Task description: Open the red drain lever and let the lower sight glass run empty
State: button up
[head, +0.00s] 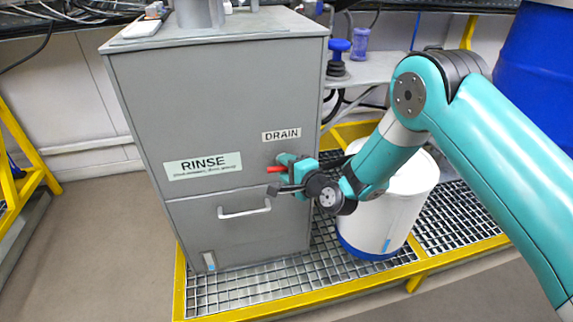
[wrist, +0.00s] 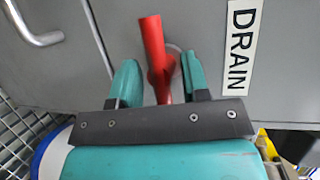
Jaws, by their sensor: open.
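The red drain lever (head: 275,169) is on the front of the grey rinse cabinet (head: 150,110), below the DRAIN label (head: 281,135). In the wrist view the red lever (wrist: 156,55) stands between the two teal fingers of my gripper (wrist: 158,68). The fingers are open, with a gap to the lever on each side. In the head view my gripper (head: 284,174) is at the lever and hides part of it.
A drawer handle (head: 244,212) sticks out below the RINSE label (head: 203,166). A white drum (head: 400,200) stands right of the cabinet on the grating (head: 270,290), beneath my arm. A yellow frame edges the grating. The floor at left is clear.

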jog(key=shift+w+a, duration=0.15)
jog(key=shift+w, duration=0.05)
grip_shut()
